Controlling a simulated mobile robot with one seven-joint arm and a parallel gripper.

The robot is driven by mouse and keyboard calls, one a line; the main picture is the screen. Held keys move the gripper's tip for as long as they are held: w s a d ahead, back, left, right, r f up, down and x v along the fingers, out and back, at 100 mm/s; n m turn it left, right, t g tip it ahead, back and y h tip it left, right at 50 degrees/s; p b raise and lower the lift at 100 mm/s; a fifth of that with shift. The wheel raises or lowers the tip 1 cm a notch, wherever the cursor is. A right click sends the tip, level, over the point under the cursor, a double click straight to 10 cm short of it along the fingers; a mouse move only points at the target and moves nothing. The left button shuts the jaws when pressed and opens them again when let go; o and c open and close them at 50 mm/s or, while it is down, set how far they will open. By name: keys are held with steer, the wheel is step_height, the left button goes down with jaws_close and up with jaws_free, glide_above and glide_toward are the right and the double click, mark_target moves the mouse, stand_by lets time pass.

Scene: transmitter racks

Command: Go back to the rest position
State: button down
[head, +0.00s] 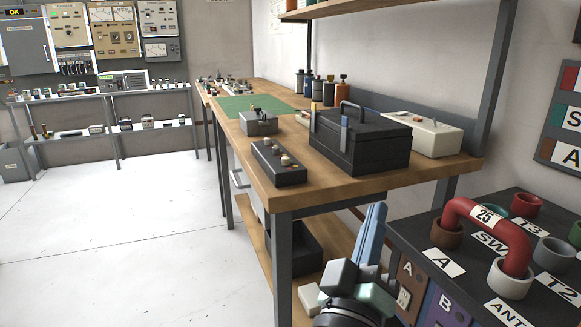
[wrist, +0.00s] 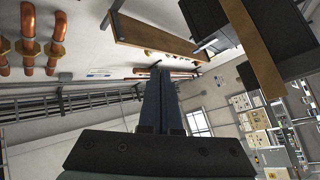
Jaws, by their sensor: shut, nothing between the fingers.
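My gripper (head: 376,212) shows low in the head view, right of the workbench's front leg, with its blue-grey fingers pointing up. In the wrist view my gripper (wrist: 160,75) has its two fingers side by side and closed, with nothing between them. It is apart from the red U-shaped link numbered 25 (head: 488,222), which stands on the dark patch panel (head: 400,227) to its right. The wrist view looks up past the fingers toward the ceiling and walls.
A wooden workbench (head: 300,188) holds a black toolbox (head: 362,145), a dark control box (head: 278,165) and a green mat (head: 255,104). Equipment racks (head: 100,110) stand at the far left. The white floor (head: 120,230) on the left is clear. Copper pipes (wrist: 28,40) show in the wrist view.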

steer(key=s+a+r+m+t+y, duration=0.1)
steer(key=s+a+r+t+y, duration=0.3)
steer(key=r, duration=0.5)
steer(key=s+a+r+m+t+y+p, duration=0.1)
steer(key=s+a+r+y, duration=0.1)
steer(key=s+a+r, duration=0.5)
steer(key=s+a+r+m+t+y, duration=0.1)
steer(key=s+r+t+y, duration=0.2)
steer(key=r, duration=0.8)
step_height(320, 180, up, 29)
steer(key=p, duration=3)
steer(key=shift+w+d+f+m+g, duration=0.2)
steer(key=shift+w+d+m+g, duration=0.1)
steer(key=shift+w, duration=0.05)
